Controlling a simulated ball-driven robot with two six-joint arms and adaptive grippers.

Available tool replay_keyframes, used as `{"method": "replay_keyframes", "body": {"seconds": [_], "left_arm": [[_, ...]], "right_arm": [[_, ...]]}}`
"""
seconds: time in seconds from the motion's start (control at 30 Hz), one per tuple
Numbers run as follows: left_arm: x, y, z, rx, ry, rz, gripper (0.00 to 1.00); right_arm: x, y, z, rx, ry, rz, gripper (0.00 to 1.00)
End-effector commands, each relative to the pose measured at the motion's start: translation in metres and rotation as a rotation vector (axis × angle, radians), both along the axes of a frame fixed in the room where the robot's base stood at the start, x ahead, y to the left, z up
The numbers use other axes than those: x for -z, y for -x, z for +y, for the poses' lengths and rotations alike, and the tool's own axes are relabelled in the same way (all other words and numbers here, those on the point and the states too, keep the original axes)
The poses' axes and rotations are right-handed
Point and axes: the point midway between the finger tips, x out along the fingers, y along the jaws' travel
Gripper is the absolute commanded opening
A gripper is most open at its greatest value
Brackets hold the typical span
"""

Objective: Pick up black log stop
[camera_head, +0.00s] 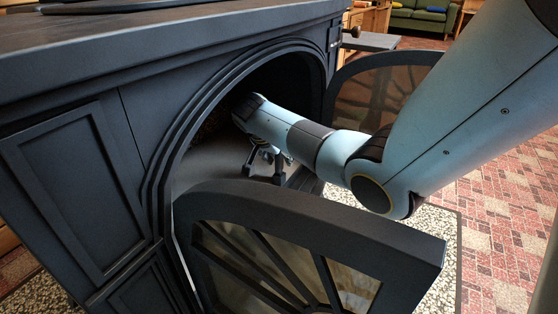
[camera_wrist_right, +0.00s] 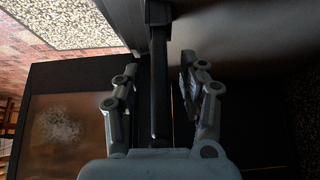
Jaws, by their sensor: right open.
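A black bar, which looks like the log stop (camera_wrist_right: 159,85), runs lengthwise between the two fingers of my right gripper (camera_wrist_right: 160,72) in the right wrist view. The fingers stand apart on either side of it, with a visible gap to the left finger and a smaller gap to the right one. In the head view my right gripper (camera_head: 266,158) reaches into the stove opening, just inside the front edge. I cannot make out the log stop clearly there. My left gripper is not in view.
The dark stove (camera_head: 75,185) fills the left of the head view. One arched glass door (camera_head: 330,235) stands open in front, below my arm; another open door (camera_head: 380,85) stands behind it. A speckled hearth slab (camera_head: 440,222) and a patterned red floor (camera_head: 497,195) lie at right.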

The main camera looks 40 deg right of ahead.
Motion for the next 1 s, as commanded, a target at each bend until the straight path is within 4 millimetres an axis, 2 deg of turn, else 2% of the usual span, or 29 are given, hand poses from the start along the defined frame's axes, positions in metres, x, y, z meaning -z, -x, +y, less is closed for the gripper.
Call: {"method": "replay_keyframes", "body": {"seconds": [0.17, 0.5, 1.0], "left_arm": [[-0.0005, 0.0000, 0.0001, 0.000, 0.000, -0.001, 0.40], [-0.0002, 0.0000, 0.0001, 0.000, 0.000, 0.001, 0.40], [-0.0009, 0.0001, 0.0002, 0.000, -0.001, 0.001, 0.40]], "right_arm": [[-0.0008, -0.0003, -0.0001, -0.001, 0.000, -0.001, 0.42], [-0.0006, -0.0002, 0.0001, -0.001, 0.000, -0.001, 0.00], [-0.0014, -0.0007, 0.0001, 0.000, 0.000, -0.002, 0.00]]}}
